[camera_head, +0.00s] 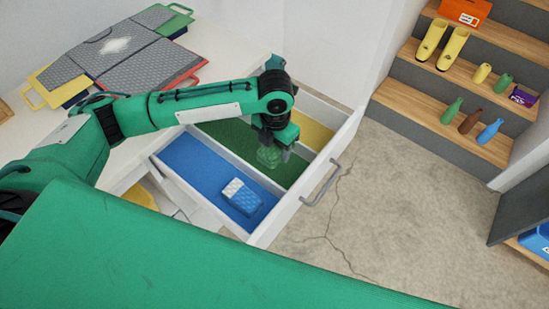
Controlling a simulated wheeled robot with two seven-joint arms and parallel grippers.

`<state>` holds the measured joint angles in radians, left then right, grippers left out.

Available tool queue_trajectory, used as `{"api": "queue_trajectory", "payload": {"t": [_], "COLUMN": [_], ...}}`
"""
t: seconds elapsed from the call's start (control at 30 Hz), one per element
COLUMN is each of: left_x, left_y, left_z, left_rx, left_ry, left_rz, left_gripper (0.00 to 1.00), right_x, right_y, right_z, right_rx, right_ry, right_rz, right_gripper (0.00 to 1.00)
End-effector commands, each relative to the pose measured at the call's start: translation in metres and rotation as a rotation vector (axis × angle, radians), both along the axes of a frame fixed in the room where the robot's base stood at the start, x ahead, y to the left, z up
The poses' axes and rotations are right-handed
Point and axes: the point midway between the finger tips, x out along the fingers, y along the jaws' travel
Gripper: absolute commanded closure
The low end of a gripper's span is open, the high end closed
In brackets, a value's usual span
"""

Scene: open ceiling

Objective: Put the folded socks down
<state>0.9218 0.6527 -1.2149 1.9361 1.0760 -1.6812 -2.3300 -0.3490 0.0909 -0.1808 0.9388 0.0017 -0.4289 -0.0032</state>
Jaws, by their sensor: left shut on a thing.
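My left gripper (279,140) reaches down over the open drawer (307,181) from the left. It is shut on green folded socks (269,157), which are at the green compartment (232,133). Whether the socks touch the compartment floor I cannot tell. A blue and white folded pair (241,196) lies in the blue compartment (200,170) at the front. The yellow compartment (314,128) is at the back, and its visible part is bare. My right gripper is out of view.
The drawer's front panel with its grey handle (321,185) faces the open floor (400,220). Grey folded boards (120,55) lie on the white top (210,50) at left. Steps at right hold yellow boots (452,48), several bottles (470,121) and an orange box (466,11).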

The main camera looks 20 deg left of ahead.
Motion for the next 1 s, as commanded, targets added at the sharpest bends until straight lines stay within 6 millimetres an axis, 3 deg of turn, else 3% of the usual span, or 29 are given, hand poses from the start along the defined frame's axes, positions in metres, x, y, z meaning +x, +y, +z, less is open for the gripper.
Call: {"api": "queue_trajectory", "payload": {"t": [0.23, 0.53, 0.9, 0.93, 1.0], "left_x": [0.000, 0.000, 0.000, 0.000, 0.000], "left_y": [0.000, 0.000, 0.000, 0.000, 0.000], "left_z": [-0.022, -0.061, -0.065, -0.065, -0.065], "left_rx": [0.000, 0.000, 0.001, 0.001, 0.001], "left_ry": [-0.001, 0.000, -0.001, -0.001, -0.001], "left_rz": [0.001, 0.002, 0.001, 0.001, 0.001], "left_gripper": [0.68, 0.68, 0.68, 0.42, 0.28], "right_x": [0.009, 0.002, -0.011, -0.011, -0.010], "right_y": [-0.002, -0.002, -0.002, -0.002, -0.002], "right_z": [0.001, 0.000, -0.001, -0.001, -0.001], "right_rx": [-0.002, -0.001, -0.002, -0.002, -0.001], "right_ry": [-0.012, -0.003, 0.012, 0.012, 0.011], "right_rz": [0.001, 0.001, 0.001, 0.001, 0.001], "right_gripper": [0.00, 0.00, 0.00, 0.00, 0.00]}}
